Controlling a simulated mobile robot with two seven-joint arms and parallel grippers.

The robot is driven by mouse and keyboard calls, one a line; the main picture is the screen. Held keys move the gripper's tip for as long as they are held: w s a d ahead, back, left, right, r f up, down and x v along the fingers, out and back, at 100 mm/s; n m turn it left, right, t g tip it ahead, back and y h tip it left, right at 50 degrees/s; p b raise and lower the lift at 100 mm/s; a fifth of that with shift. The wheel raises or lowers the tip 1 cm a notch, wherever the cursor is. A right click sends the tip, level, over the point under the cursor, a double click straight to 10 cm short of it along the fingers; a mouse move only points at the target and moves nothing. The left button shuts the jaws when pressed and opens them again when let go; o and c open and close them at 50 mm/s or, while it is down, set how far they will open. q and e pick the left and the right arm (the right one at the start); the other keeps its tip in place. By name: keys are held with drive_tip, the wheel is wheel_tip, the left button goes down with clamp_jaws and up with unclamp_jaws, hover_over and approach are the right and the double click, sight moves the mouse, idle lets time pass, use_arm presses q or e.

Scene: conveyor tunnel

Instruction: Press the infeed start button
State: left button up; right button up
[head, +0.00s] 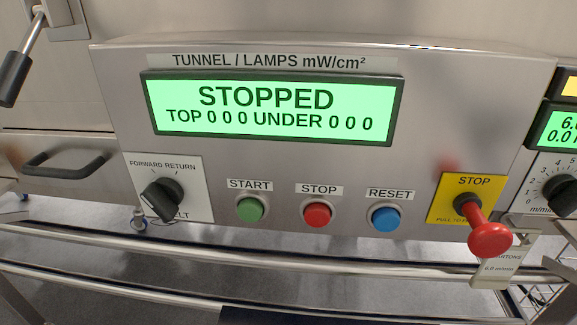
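A green round button (250,209) labelled START sits on the lower left part of a metal control panel (460,100). The panel is headed TUNNEL / LAMPS mW/cm², and I see no label with the word infeed. The green display (270,108) reads STOPPED, with TOP 0 0 0 UNDER 0 0 0. Right of START are a red STOP button (317,214) and a blue RESET button (384,217). Neither of my grippers is in view, and nothing touches the buttons.
A black FORWARD/RETURN selector knob (161,198) is left of START. A red stop knob (491,239) sticks out on a stem from a yellow plate (447,197). A second display (560,128) and dial (562,196) are cut off at the right. Metal rails (240,264) run below.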

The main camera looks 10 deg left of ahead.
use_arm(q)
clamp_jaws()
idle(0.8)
